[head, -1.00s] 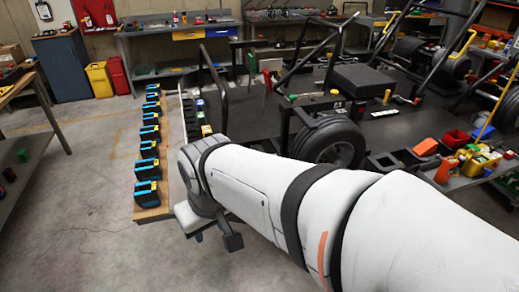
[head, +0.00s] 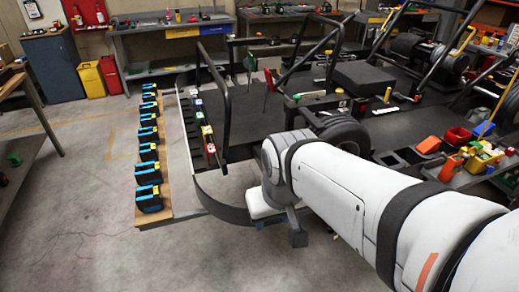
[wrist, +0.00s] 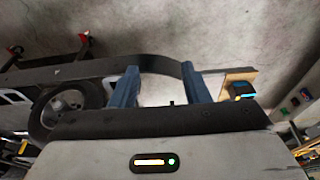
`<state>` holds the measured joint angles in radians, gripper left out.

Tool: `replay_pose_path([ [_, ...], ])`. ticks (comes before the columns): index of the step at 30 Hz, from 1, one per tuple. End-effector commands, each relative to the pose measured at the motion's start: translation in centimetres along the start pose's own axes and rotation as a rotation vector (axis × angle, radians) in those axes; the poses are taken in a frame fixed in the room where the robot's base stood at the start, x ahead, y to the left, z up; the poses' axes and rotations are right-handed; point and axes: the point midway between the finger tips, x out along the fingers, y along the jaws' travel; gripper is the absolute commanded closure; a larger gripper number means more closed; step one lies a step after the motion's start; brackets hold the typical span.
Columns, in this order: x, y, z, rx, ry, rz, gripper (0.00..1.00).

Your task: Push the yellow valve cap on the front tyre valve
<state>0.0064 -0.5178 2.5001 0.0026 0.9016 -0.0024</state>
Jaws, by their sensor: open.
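My gripper (wrist: 158,80) is open in the wrist view, with its two blue fingers apart and nothing held between them. A black tyre with a grey hub (wrist: 67,104) lies to the left of the fingers, apart from them. In the head view a black tyre (head: 343,131) at the kart's near side is partly hidden behind my arm. I cannot make out a yellow valve cap or a valve on the tyre in either view. My fingers are hidden in the head view.
Several black-and-blue boxes (head: 147,172) stand in a row on a wooden board at the left. A curved black bumper (head: 222,208) rings the kart's front end. A cart with tools and red bins (head: 457,138) stands at the right. The concrete floor at the lower left is clear.

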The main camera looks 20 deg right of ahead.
Motion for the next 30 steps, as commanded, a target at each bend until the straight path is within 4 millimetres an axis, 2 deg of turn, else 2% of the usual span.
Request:
replay_pose_path([
  [2,0.3,-0.1,0.0,0.031,-0.021,-0.018,0.55],
  [5,1.3,-1.9,-0.2,0.141,-0.084,-0.076,0.55],
  [8,2.8,-2.9,-0.7,0.325,-0.183,-0.183,0.55],
  [13,5.5,-3.9,-3.3,0.755,-0.353,-0.418,0.55],
  [17,7.6,-3.1,-6.5,1.107,-0.442,-0.602,0.55],
  [20,9.5,-1.3,-9.2,1.387,-0.483,-0.742,0.55],
  [24,12.7,3.4,-12.6,1.788,-0.493,-0.935,0.55],
  [27,15.2,7.7,-14.0,2.054,-0.466,-1.056,0.55],
  [30,17.6,11.7,-14.3,2.275,-0.422,-1.151,0.55],
])
